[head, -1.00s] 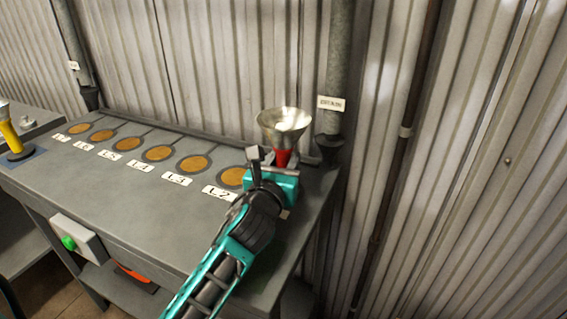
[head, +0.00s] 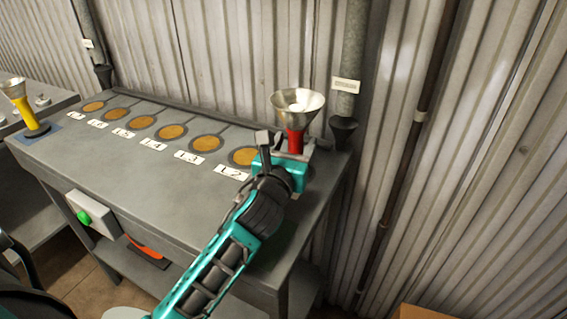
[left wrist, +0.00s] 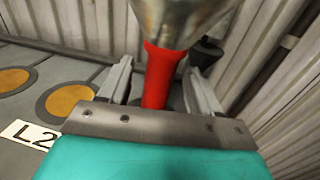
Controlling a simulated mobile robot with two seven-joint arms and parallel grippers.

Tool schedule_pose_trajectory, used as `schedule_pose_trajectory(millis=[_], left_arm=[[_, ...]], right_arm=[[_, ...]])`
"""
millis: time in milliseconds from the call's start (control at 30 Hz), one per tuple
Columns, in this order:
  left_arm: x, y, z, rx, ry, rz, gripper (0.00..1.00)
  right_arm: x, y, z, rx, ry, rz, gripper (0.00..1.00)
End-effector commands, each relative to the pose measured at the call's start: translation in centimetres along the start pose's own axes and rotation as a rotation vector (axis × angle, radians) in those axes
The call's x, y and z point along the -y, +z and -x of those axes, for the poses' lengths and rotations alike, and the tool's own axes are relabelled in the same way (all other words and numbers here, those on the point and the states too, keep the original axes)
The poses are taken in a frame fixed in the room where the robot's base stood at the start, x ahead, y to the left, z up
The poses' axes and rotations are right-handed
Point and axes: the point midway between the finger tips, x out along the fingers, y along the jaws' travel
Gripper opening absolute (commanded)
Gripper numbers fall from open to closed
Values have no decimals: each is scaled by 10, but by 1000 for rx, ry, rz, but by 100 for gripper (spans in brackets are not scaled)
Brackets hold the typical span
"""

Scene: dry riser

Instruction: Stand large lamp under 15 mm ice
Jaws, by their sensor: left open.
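A lamp with a red stem and a silver cone-shaped top (head: 297,101) stands upright at the right back end of the grey bench (head: 130,165). My left gripper (head: 287,155) is at its stem. In the left wrist view the red stem (left wrist: 160,75) is between the two spread fingers, with a gap visible on the left side. The lamp's base is hidden behind the gripper. A second lamp, with a yellow stem and silver cone (head: 22,100), stands on a blue patch at the bench's left end. I see no readable "15 mm ice" label. My right gripper does not show.
A row of round orange discs (head: 172,132) with labels such as L2 (head: 231,174) runs along the bench. A grey pipe (head: 352,60) with a small label ends in a dark funnel close behind the red lamp. A green button box (head: 92,215) is on the bench front.

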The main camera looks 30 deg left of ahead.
Motion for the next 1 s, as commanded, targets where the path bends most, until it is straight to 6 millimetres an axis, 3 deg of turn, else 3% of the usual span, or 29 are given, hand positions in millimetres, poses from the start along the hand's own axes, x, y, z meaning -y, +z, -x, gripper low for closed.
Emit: schedule_pose_trajectory(millis=[300, 500, 700, 1000], left_arm=[[0, -1, 65, -2, -1, 0, 64], [0, -1, 93, -1, -1, 1, 64], [0, 0, 104, 1, 0, 0, 64], [0, 1, 104, 2, 0, 1, 64]], right_arm=[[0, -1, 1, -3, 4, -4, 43], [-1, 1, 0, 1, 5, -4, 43], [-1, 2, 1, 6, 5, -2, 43], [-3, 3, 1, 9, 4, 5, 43]])
